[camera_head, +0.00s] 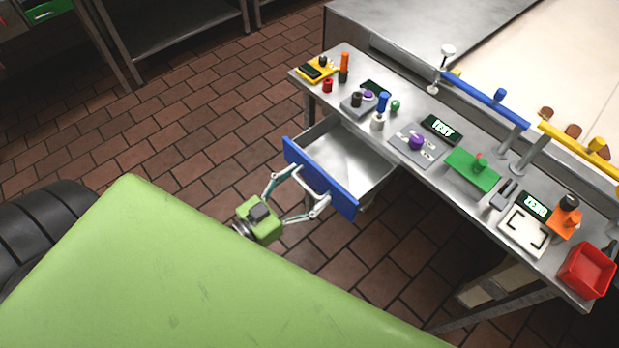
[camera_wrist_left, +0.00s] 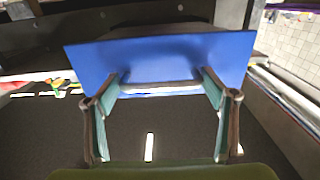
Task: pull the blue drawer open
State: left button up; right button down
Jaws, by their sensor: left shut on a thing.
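The blue drawer (camera_head: 340,198) stands pulled out from under the steel table, and its metal inside shows empty. In the left wrist view its blue front (camera_wrist_left: 160,58) fills the upper middle. My left gripper (camera_head: 303,190) is at the drawer front, its two fingers shut on the pale bar handle (camera_head: 313,181). In the left wrist view my left gripper (camera_wrist_left: 162,85) has its fingertips at the two ends of the handle. My right gripper is not in view.
The steel table (camera_head: 405,178) carries several small devices, a green block (camera_head: 472,168) and a red bin (camera_head: 587,270). My green body covers the lower left. Brick floor (camera_head: 215,120) is clear left of the drawer.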

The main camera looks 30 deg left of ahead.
pick_arm(q)
jog(key=shift+d, duration=0.1)
jog(key=o, duration=1.3)
jog(key=v, duration=1.2)
jog(key=s+a+f+n+g+y, duration=0.1)
jog(key=s+a+f+g+y, duration=0.2)
jog(key=f, duration=1.2)
jog(key=s+f+n+g+y, duration=0.15)
jog(key=s+f+g, duration=0.35)
jog(key=f, duration=1)
jog(key=s+d+f+g+y, duration=0.1)
jog(key=s+d+f+g, duration=0.2)
jog(key=s+f, duration=0.3)
jog(key=s+d+f+g, duration=0.3)
jog(key=s+f+g, duration=0.2)
jog(key=s, duration=0.5)
notch_tip(320, 180, down, 3)
jog(key=shift+r+m+y, duration=0.25)
jog(key=shift+m+y, duration=0.1)
jog(key=shift+m, duration=0.1)
